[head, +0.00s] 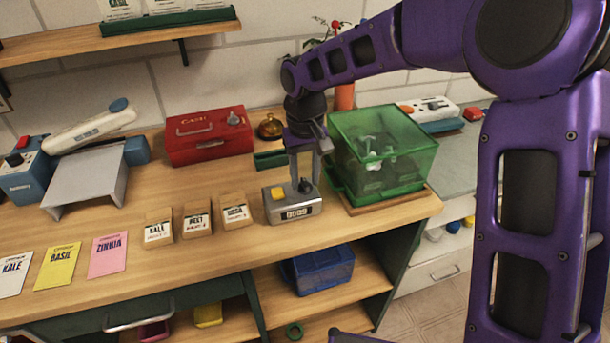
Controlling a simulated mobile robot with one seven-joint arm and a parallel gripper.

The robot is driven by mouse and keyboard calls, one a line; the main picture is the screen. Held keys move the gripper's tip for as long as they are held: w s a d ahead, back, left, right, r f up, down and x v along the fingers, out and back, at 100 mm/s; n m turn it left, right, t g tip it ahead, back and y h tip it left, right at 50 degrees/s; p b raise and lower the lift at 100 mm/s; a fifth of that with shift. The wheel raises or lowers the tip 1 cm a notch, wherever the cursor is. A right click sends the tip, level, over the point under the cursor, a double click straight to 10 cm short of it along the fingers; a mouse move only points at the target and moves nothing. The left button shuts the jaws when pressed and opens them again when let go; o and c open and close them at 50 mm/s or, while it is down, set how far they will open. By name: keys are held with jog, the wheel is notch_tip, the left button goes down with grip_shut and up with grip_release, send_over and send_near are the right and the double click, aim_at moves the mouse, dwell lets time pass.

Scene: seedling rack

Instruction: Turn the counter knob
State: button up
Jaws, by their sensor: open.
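The counter (293,212) is a small grey metal box near the front edge of the wooden bench. It has a yellow button on its top left and a number window on its front. Its dark knob (305,186) stands on the top right. My gripper (304,178) points down right over the counter, with its fingers open around or just above the knob. I cannot tell whether a finger touches the knob. Part of the counter's back is hidden by the fingers.
A green clear box (385,150) stands close on the right. A red cash box (209,137) and a brass bell (270,127) are behind. Small labelled blocks (197,220) stand to the left. Seed packets (108,255) lie farther left. A shelf (60,45) hangs above.

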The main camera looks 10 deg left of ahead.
grip_shut()
jog(key=shift+m, duration=0.5)
jog(key=m+b, duration=0.1)
jog(key=m, duration=0.7)
jog(key=shift+m, duration=0.3)
jog(key=m, duration=0.4)
jog(key=shift+m+p, duration=0.45)
jog(key=shift+m, duration=1.65)
grip_release()
